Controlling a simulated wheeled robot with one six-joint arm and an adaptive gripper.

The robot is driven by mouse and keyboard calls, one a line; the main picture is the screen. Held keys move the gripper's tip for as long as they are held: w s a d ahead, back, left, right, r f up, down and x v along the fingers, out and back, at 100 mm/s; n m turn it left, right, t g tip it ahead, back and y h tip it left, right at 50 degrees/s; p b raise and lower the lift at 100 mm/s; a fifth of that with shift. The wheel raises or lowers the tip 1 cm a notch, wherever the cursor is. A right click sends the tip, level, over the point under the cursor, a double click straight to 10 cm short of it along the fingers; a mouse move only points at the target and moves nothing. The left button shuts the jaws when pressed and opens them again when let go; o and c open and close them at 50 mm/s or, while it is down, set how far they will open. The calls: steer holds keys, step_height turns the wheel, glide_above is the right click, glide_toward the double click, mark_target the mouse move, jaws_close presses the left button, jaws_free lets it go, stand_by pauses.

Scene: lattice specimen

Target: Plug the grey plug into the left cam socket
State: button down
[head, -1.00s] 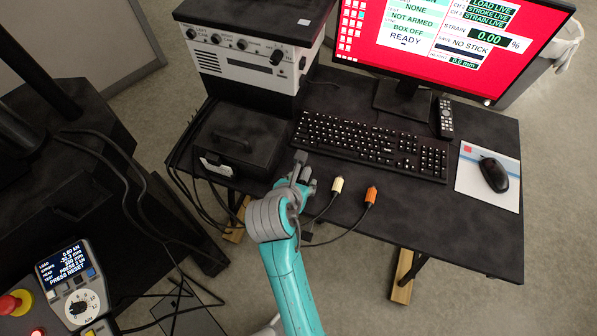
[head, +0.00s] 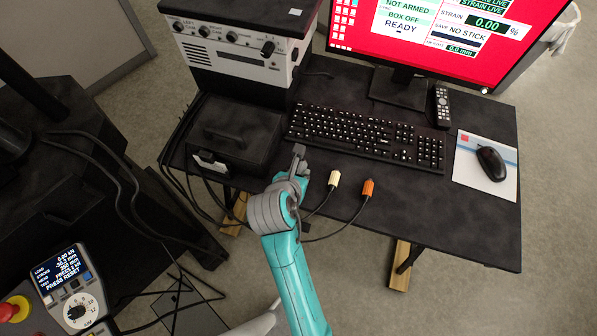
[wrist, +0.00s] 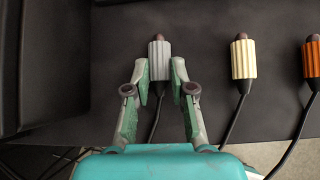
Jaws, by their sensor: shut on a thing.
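The grey plug (wrist: 160,62) is upright in the wrist view, with a dark tip at its top and a black cable running down from it. My gripper (wrist: 161,72) has a finger on each side of it and is shut on it. In the head view my gripper (head: 297,160) is over the desk just in front of the keyboard and mostly hides the plug. The left cam socket (head: 178,27) is the leftmost round socket on the white front panel of the instrument box at the back left.
A cream plug (head: 334,180) and an orange plug (head: 367,188) stand to the right of my gripper. A black case (head: 235,135) lies between my gripper and the instrument box (head: 240,62). The keyboard (head: 365,138), monitor (head: 400,92) and mouse (head: 492,163) are farther back and right.

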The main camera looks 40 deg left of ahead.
mark_target(299, 166)
steer(key=shift+r, duration=2.5)
steer(key=shift+s, duration=0.1)
